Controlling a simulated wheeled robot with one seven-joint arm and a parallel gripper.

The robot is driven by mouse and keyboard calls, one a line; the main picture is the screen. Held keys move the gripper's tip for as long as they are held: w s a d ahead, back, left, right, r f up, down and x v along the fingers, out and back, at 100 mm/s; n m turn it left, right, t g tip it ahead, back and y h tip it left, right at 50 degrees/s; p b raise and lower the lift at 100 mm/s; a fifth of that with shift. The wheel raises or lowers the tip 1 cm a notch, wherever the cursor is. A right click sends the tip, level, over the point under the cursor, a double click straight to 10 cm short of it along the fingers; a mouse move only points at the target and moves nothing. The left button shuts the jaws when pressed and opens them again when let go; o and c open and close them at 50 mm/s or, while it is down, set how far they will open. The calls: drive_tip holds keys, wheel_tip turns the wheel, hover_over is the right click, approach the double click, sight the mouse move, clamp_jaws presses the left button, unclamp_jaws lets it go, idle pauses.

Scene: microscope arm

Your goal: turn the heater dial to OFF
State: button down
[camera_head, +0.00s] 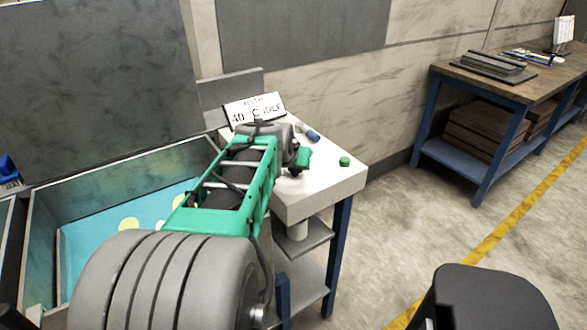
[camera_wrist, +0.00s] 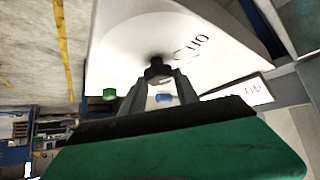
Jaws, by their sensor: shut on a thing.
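The heater dial (camera_wrist: 158,72) is a small dark knob on the white top of a stand (camera_wrist: 118,50). In the wrist view my gripper (camera_wrist: 160,77) has its two grey fingers on either side of the dial and is shut on it. Dark lettering (camera_wrist: 202,42) is printed on the white top beside the dial; it is partly legible and seems to include OFF. Which way the dial points cannot be told. In the head view my gripper (camera_head: 297,171) is low over the stand's top, and the dial is mostly hidden by it.
A green button (camera_head: 344,161) and a blue cylinder (camera_head: 312,136) are on the same white top. A sign (camera_head: 254,109) reading 40 C IDLE stands behind. A tank (camera_head: 45,205) with blue liquid and yellow discs is at left. A workbench (camera_head: 470,95) stands at right.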

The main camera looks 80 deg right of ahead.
drive_tip(key=shift+n+t, duration=0.3)
drive_tip(key=shift+n, duration=0.1)
drive_tip(key=c, duration=0.9)
unclamp_jaws()
drive_tip(key=v, duration=0.7)
drive_tip(key=shift+a+r, duration=0.3)
drive_tip(key=shift+s, duration=0.1)
